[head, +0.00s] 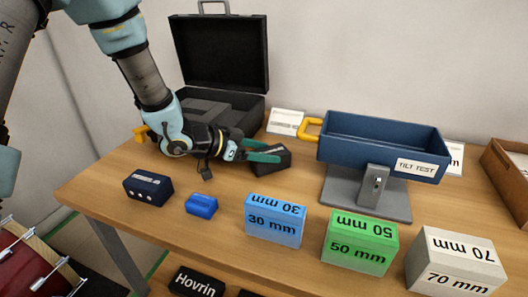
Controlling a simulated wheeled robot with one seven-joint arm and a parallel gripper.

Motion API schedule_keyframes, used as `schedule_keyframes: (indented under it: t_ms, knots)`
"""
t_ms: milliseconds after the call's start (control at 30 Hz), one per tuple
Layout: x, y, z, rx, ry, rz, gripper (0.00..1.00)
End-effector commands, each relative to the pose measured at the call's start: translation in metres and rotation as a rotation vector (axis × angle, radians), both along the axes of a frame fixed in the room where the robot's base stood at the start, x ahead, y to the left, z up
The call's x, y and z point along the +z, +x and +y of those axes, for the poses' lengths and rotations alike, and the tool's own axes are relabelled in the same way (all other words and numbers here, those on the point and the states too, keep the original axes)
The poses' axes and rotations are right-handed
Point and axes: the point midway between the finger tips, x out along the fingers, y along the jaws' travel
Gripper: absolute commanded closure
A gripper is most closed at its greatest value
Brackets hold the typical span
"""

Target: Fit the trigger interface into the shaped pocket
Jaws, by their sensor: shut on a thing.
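My gripper (262,151) reaches right from the wrist, in front of the open black case. Its teal fingers are shut on a small black box (276,165) with a pale mark on top. The box is at or just above the table; I cannot tell if it touches. I cannot read a name on it, so I cannot confirm that it is the trigger interface. The black case (222,55) stands open at the back left, lid upright. Grey foam (200,108) shows inside; my arm hides much of it, and the pocket's shape cannot be made out.
A navy box (148,188) with white dots and a small blue block (202,205) lie front left. Blue (274,220), green (360,242) and grey (453,262) labelled blocks line the front edge. A blue tilt-test tray (375,140) on a grey stand is at right.

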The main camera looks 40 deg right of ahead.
Motion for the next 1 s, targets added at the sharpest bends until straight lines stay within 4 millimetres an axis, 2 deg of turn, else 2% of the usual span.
schedule_keyframes:
  t_ms: [233,267,333,667,767,1000]
  knots:
    - [-0.004,0.000,0.000,-0.001,-0.001,0.001,1.00]
    - [-0.003,0.000,0.000,-0.001,0.001,0.000,0.24]
    - [-0.003,0.000,0.000,-0.001,0.001,0.000,0.17]
    - [0.002,0.000,0.000,0.000,0.001,0.000,0.15]
    - [0.005,0.004,0.009,0.001,0.001,0.000,0.15]
    - [0.027,0.020,0.050,0.004,-0.001,-0.002,0.15]
